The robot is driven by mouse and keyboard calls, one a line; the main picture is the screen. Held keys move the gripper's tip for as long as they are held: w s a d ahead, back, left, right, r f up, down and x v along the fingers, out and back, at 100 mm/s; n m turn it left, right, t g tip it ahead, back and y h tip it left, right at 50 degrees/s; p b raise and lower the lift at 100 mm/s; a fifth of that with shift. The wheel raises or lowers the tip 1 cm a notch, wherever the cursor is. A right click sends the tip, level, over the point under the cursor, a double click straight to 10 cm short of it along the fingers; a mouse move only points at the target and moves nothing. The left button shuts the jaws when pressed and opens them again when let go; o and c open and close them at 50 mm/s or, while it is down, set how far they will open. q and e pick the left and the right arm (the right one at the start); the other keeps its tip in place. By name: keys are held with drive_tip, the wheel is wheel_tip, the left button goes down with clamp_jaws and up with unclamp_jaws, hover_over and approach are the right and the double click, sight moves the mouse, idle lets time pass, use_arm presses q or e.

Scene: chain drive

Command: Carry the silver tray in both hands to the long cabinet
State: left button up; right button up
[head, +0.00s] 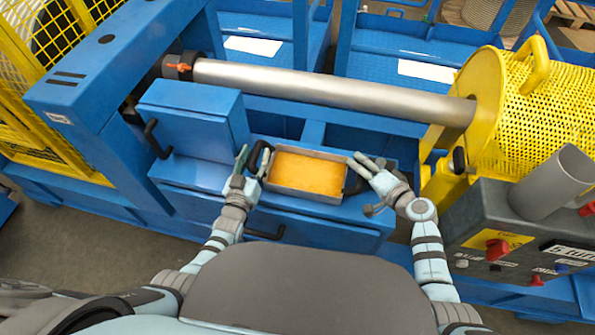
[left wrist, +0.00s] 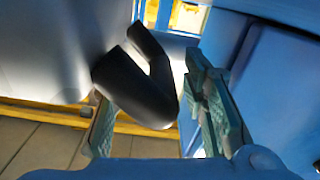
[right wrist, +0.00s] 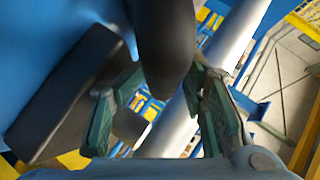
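The silver tray (head: 322,197) has an orange inside and a black handle at each end. It rests on top of a low blue cabinet (head: 300,221); I cannot tell if this is the long cabinet. My left gripper (head: 252,163) is open at the tray's left handle (head: 264,155). In the left wrist view, the black handle (left wrist: 140,92) lies between its spread fingers (left wrist: 155,125), with a gap beside it. My right gripper (head: 369,170) is open by the right handle (head: 355,180). In the right wrist view, a black handle (right wrist: 163,45) shows between and beyond its spread fingers (right wrist: 162,110).
A blue box with a black handle (head: 190,118) stands left of the tray. A thick grey roller (head: 330,88) runs behind it to a yellow mesh guard (head: 535,105). A grey control box (head: 500,235) with red knobs stands at the right. Bare floor (head: 60,250) shows at left.

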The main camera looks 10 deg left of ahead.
sight(250, 171)
use_arm(q)
drive_tip(key=s, duration=0.7)
drive_tip(key=shift+s+a+f, duration=0.1)
drive_tip(key=shift+a, duration=0.2)
drive_tip(key=shift+s, duration=0.25)
use_arm(e)
drive_tip(key=shift+s+d, duration=0.1)
drive_tip(key=shift+s, duration=0.05)
drive_tip(key=v, duration=0.7)
drive_tip(key=shift+s+d+r, duration=0.15)
drive_tip(key=shift+s+r, duration=0.05)
drive_tip(key=shift+s, duration=0.15)
drive_tip(key=shift+w, duration=0.1)
use_arm(q)
drive_tip(key=shift+s, duration=0.1)
use_arm(e)
drive_tip(key=shift+f, duration=0.1)
